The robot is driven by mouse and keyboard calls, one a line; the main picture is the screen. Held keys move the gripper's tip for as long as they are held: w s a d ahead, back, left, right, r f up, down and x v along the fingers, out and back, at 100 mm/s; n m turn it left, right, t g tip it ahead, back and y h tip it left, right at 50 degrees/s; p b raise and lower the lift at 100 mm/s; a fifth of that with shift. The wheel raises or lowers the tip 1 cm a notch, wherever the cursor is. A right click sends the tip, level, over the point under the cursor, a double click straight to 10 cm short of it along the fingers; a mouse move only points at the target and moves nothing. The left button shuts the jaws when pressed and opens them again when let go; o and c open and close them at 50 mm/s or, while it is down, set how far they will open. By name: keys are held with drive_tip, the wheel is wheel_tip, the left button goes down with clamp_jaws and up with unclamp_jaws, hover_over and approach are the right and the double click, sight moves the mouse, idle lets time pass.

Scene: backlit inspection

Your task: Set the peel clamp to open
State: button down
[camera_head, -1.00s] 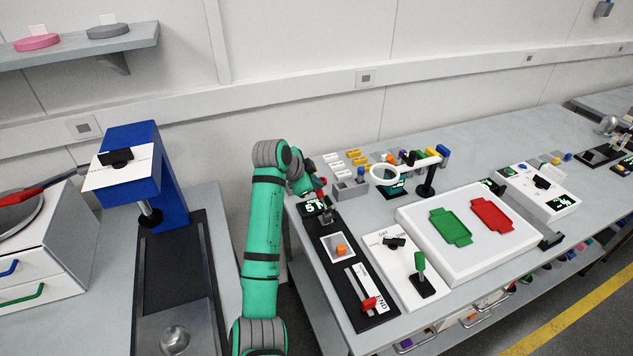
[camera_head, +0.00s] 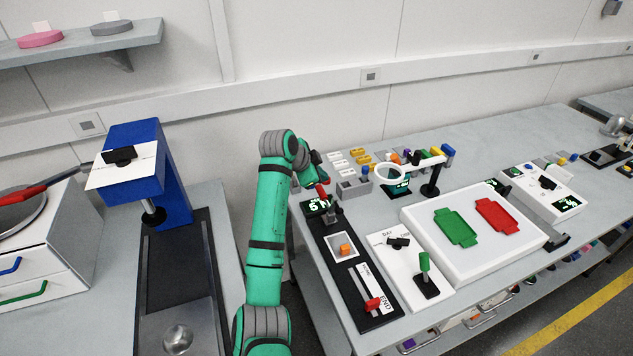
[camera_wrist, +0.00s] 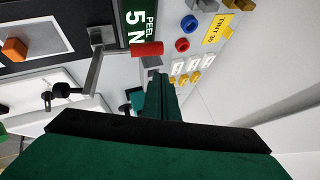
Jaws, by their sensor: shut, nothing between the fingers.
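The peel clamp's black panel (camera_head: 382,318) lies at the left end of the bench, with a lit display (camera_head: 318,206) reading 5 N. Beside the display is a lever with a red grip (camera_head: 322,192). In the wrist view the red grip (camera_wrist: 147,48) sits on a grey metal arm, next to the PEEL display (camera_wrist: 134,18). My gripper (camera_wrist: 156,78) is shut and empty, its dark fingers pointing at the red grip and very close to it. I cannot tell whether they touch. In the head view my arm partly hides the gripper.
The panel also has an orange cube (camera_head: 345,249) in a white recess and a red-knobbed slider (camera_head: 372,303) by END. A white plate with a green lever (camera_head: 424,262) lies to its right. A ring on a stand (camera_head: 391,177) and several small blocks stand behind.

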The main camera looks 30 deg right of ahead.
drive_tip(key=w+r+v, duration=0.1)
drive_tip(key=w+v, duration=0.1)
drive_tip(key=v, duration=0.9)
drive_tip(key=shift+w+d, duration=0.25)
drive_tip(key=shift+w, duration=0.35)
drive_tip(key=shift+d, duration=0.1)
